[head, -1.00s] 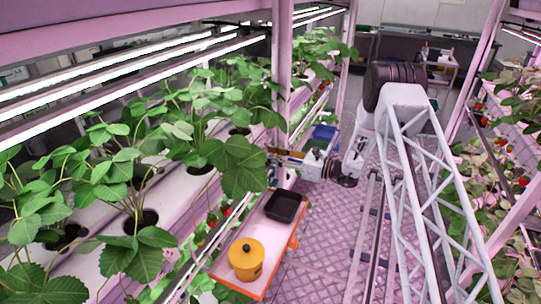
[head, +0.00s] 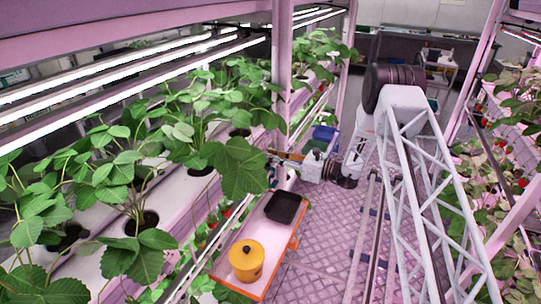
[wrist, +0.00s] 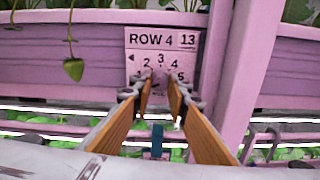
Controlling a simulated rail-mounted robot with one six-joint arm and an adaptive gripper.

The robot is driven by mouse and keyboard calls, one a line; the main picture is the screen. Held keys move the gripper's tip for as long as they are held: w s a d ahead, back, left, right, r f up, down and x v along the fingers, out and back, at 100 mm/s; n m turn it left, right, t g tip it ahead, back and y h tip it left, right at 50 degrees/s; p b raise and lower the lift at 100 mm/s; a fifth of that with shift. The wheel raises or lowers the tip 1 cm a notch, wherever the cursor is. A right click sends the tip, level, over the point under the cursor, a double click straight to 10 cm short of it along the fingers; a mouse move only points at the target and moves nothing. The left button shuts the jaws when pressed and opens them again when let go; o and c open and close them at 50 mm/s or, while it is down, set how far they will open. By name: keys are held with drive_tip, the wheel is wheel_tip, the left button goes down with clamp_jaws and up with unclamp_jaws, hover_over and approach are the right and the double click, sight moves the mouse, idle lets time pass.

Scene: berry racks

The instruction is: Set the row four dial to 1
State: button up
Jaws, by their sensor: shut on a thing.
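In the wrist view a pink plate (wrist: 147,39) reads ROW 4, with a small 13 at its right and a ring of numbers below, of which 2, 3, 4 and 5 show in part. My gripper (wrist: 160,92) reaches up to the plate under these numbers, its two brown fingers on either side of the dial. It is shut on the dial, which is mostly hidden between the fingertips, so its setting cannot be read. In the head view my gripper (head: 286,158) is at the left rack, partly behind leaves.
A pink post (wrist: 228,80) stands close right of the plate. In the head view a cart (head: 230,277) with a yellow pot (head: 246,262) and a black tray (head: 285,207) stands nearer. Leafy plants (head: 240,165) overhang the rack edge.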

drive_tip(key=m+p, duration=0.1)
drive_tip(key=m, duration=0.2)
drive_tip(key=shift+p, duration=0.4)
drive_tip(key=shift+m+p, duration=0.75)
drive_tip(key=shift+m, duration=1.05)
drive_tip(key=o, duration=0.8)
drive_tip(key=shift+o, duration=0.2)
drive_tip(key=shift+d, duration=0.1)
drive_tip(key=v, duration=1.1)
drive_tip(key=shift+s+d, duration=0.2)
drive_tip(key=shift+d, duration=0.15)
